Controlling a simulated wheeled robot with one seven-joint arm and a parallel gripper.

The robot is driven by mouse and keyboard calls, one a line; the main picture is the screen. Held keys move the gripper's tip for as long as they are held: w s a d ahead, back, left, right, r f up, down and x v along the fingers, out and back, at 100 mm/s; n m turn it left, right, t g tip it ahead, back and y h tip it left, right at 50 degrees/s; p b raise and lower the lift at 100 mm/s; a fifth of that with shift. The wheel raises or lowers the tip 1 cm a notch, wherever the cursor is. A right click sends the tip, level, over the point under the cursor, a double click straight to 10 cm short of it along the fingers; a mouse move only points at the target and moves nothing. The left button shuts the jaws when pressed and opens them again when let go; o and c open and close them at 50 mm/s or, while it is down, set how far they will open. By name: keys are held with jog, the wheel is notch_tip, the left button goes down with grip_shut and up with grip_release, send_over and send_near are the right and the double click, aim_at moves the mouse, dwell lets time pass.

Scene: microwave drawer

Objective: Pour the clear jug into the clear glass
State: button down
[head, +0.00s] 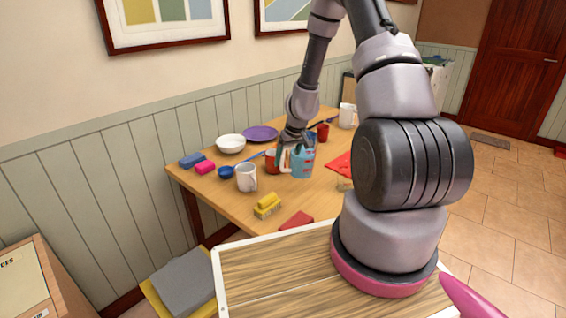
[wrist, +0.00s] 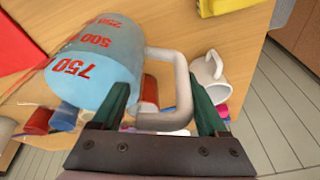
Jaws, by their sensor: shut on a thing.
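The clear jug (head: 302,163) stands out light blue with red marks on the table in the head view. In the wrist view the jug (wrist: 95,65) shows red numbers such as 750 and 500 and a pale handle (wrist: 182,92). My gripper (head: 287,150) is at the jug's left side in the head view. In the wrist view the dark fingers of my gripper (wrist: 160,105) are on both sides of the handle, shut on it. I cannot tell whether the jug's base touches the table. I cannot make out the clear glass for certain in either view.
A white mug (head: 246,178) and a red mug (head: 271,158) stand close left of the jug. A white bowl (head: 231,143), purple plate (head: 259,134) and yellow sponge (head: 267,205) are around. A red mat (head: 338,164) lies right. Bare table shows in front of the jug.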

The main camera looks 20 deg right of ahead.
aim_at(294, 157)
jog(key=m, duration=0.1)
jog(key=w+d+m, duration=0.1)
jog(key=shift+d+m+h, duration=0.15)
jog(key=shift+m+h, duration=0.15)
jog(key=shift+m, duration=0.1)
jog(key=shift+d+r, duration=0.1)
jog(key=shift+d, duration=0.05)
jog(key=shift+w+d+r+m+h, duration=0.15)
jog(key=shift+d+m, duration=0.1)
jog(key=shift+m, duration=0.2)
jog(key=shift+w+d+f+m+h, duration=0.1)
jog(key=shift+d+m+h, duration=0.1)
jog(key=shift+m, duration=0.25)
jog(key=shift+w+d+r+m+h, duration=0.15)
jog(key=shift+d+m, duration=0.15)
jog(key=shift+m, duration=0.25)
jog(key=shift+s+d+r+m+h, duration=0.1)
jog(key=shift+d+m, duration=0.15)
jog(key=shift+m, duration=0.3)
jog(key=shift+a+f, duration=0.2)
jog(key=shift+f, duration=0.75)
jog(key=shift+d+f, duration=0.1)
jog(key=shift+f, duration=0.45)
jog(key=shift+d, duration=0.1)
